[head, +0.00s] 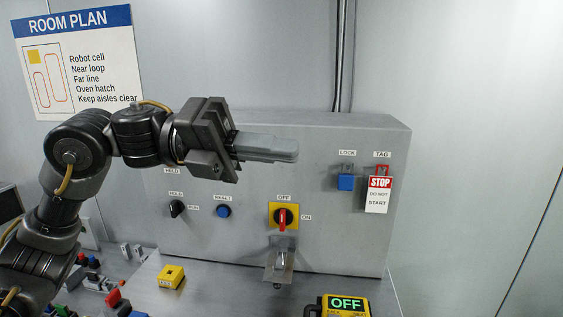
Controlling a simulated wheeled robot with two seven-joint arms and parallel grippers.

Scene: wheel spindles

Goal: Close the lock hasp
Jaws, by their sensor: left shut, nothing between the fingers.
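A grey metal hasp-like flap (279,265) hangs on the control box front, just below the rotary switch. It appears folded down and out, away from the switch. The switch has a yellow plate (273,216) and a red handle (282,222) pointing down, with OFF above it and ON to its right. My left gripper (297,150) is shut and empty. It is raised in front of the box's upper part, above the switch and well apart from the flap. My right gripper is not in view.
A blue padlock (346,183) hangs under LOCK and a STOP tag (377,195) under TAG. A black knob (176,208) and a blue button (223,211) sit left of the switch. A yellow block (171,276) and an OFF display (346,304) stand on the table.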

